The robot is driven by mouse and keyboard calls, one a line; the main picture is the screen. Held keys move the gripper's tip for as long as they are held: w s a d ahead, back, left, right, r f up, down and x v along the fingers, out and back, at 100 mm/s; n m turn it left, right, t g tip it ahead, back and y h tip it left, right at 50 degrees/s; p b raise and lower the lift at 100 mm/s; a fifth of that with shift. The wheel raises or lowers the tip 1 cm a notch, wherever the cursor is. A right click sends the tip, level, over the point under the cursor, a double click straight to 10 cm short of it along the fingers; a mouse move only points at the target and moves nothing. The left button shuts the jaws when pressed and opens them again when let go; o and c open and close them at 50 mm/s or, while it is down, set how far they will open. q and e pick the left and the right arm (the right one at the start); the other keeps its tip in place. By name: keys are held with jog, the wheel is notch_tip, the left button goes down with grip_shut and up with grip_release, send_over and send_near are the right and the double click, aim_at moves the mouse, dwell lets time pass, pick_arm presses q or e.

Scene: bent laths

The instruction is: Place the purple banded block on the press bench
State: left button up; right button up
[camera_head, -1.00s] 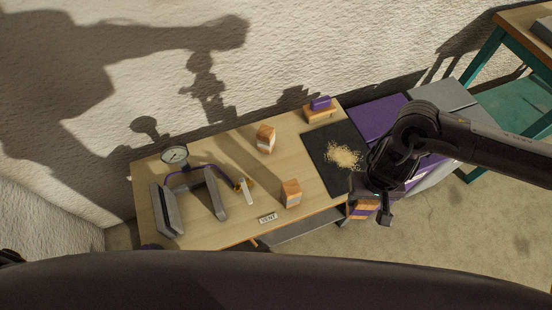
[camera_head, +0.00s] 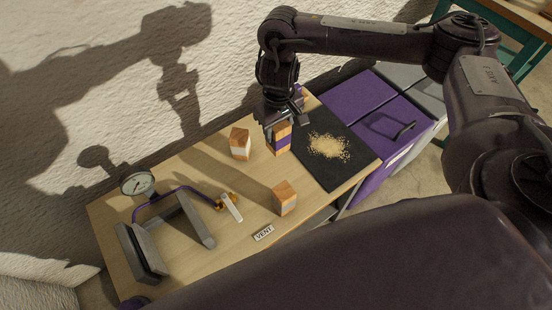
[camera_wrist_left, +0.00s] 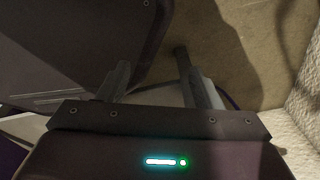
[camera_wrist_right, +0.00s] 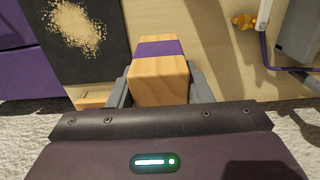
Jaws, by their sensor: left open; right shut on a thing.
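The purple banded block (camera_head: 280,139) is wooden with a purple stripe around it. My right gripper (camera_head: 282,124) is shut on it, at the back of the press bench (camera_head: 190,162) near the black mat. In the right wrist view the block (camera_wrist_right: 158,82) sits between both fingers of the gripper (camera_wrist_right: 160,90), with bench top around it. I cannot tell whether its underside touches the bench. My left gripper (camera_wrist_left: 155,85) shows only in its own wrist view, open and empty, over the floor.
Two wooden blocks with pale bands stand on the bench, one at the back (camera_head: 240,144) and one in front (camera_head: 285,198). A black mat (camera_head: 352,152) holds sawdust. Purple drawers (camera_head: 345,100) adjoin the right.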

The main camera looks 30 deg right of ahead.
aim_at(278, 148)
notch_tip(278, 148, down, 9)
jog(key=b, duration=0.3)
jog(key=shift+r, duration=0.1)
notch_tip(278, 148, down, 3)
jog(key=shift+f+b, duration=0.2)
jog(key=shift+b, duration=1)
pick_arm(q)
jog(key=f, duration=0.1)
jog(key=w+f, duration=0.1)
jog(key=f, duration=0.1)
jog(key=w+f, duration=0.1)
jog(key=f, duration=0.1)
jog(key=shift+f, duration=0.2)
pick_arm(e)
jog(key=o, duration=1.1)
pick_arm(q)
jog(key=shift+d, duration=0.1)
